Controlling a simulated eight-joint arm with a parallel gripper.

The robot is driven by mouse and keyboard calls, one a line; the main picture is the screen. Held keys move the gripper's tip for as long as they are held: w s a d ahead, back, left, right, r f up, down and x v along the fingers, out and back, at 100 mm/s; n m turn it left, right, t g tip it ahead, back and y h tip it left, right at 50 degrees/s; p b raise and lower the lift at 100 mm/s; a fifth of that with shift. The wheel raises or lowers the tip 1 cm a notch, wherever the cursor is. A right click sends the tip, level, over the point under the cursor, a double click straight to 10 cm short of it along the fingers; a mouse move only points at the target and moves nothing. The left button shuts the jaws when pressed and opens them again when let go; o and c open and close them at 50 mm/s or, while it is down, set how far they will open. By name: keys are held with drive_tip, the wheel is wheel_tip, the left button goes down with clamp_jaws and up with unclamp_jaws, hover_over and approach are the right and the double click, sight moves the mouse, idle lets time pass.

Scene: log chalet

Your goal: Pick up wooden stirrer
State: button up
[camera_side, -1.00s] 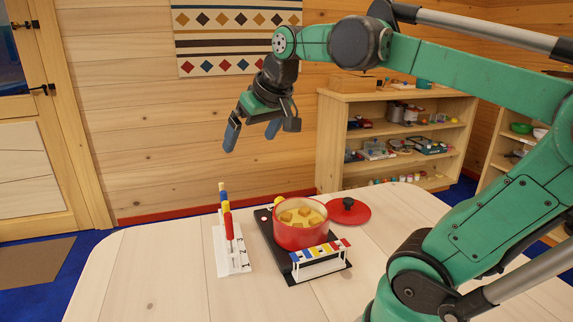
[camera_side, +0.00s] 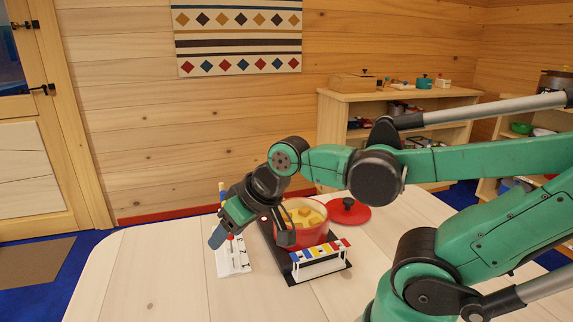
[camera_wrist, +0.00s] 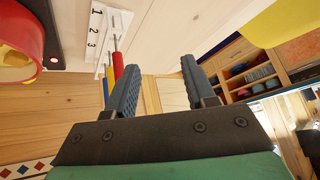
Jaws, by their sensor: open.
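A white stand (camera_side: 236,264) marked with numbers stands on the table left of the red pot. It also shows in the wrist view (camera_wrist: 120,20), where it holds upright tools with a red handle (camera_wrist: 118,68), a yellow handle (camera_wrist: 110,88) and a blue one. I cannot tell which of these, if any, is the wooden stirrer. My gripper (camera_side: 219,218) is open over the stand and hides most of the handles in the side view. In the wrist view the red handle is just left of my left finger, outside the gap between the open fingers (camera_wrist: 158,64), which looks empty.
The red pot (camera_side: 297,237) with yellow contents sits on a black hob (camera_side: 263,229), close right of my gripper. Its red lid (camera_side: 349,215) lies behind right. A white rack with coloured tops (camera_side: 320,262) stands in front. The table's left and front are clear.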

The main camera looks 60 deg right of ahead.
drive_tip(key=w+d+r+m+t+y, duration=0.1)
drive_tip(key=w+d+m+t+y, duration=0.2)
drive_tip(key=w+d+m, duration=0.55)
drive_tip(key=w+d+r+m+t+y, duration=0.15)
drive_tip(key=w+m+y, duration=0.3)
drive_tip(key=m, duration=0.95)
drive_tip(key=d+m+t, duration=0.5)
drive_tip(key=d+m, duration=0.1)
drive_tip(key=m, duration=0.1)
drive_tip(key=f, duration=0.6)
drive_tip(key=shift+w+d+f, duration=0.2)
drive_tip(key=shift+w+f, duration=0.15)
drive_tip(key=shift+w, duration=0.05)
drive_tip(key=shift+x, duration=1.5)
clamp_jaws()
